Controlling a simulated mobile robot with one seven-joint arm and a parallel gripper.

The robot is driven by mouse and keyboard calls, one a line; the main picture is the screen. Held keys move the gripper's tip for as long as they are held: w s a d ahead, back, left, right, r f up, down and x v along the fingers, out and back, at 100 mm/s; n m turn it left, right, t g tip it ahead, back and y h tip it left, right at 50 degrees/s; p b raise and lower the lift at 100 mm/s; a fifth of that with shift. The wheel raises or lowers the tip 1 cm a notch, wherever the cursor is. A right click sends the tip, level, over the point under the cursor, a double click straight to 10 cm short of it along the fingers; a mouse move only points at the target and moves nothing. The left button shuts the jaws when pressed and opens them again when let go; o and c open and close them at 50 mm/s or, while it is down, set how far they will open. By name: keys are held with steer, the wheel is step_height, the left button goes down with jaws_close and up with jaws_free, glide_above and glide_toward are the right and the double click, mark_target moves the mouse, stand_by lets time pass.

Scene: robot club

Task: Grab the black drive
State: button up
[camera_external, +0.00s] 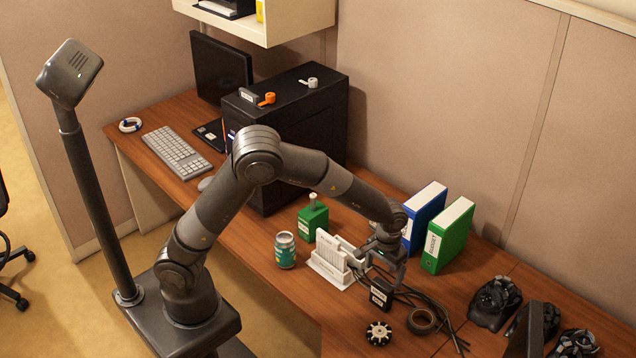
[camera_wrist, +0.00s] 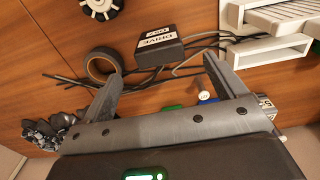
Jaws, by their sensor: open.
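The black drive (camera_external: 381,294) is a small dark box with a white label, on the brown desk beside dark cables. In the wrist view the drive (camera_wrist: 158,45) shows its label reading "DRIVE", just past the fingertips and roughly between their lines. My gripper (camera_external: 383,274) is above the drive, pointing down, with its fingers spread and nothing between them. In the wrist view my gripper (camera_wrist: 162,68) has one finger on each side. I cannot tell the exact height gap between fingertips and drive.
A white letter holder (camera_external: 330,268) stands close left of the drive. Dark cables (camera_external: 430,300), a tape roll (camera_external: 422,321) and a small wheel (camera_external: 378,333) lie close by. Green (camera_external: 447,235) and blue (camera_external: 424,218) binders stand behind. A can (camera_external: 285,250) stands farther left.

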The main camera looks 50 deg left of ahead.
mark_target(382, 293)
step_height(382, 293, down, 10)
steer(key=shift+w+f, duration=0.15)
steer(key=shift+f, duration=0.1)
stand_by(0.4)
steer(key=shift+c, duration=0.6)
steer(key=c, duration=1.1)
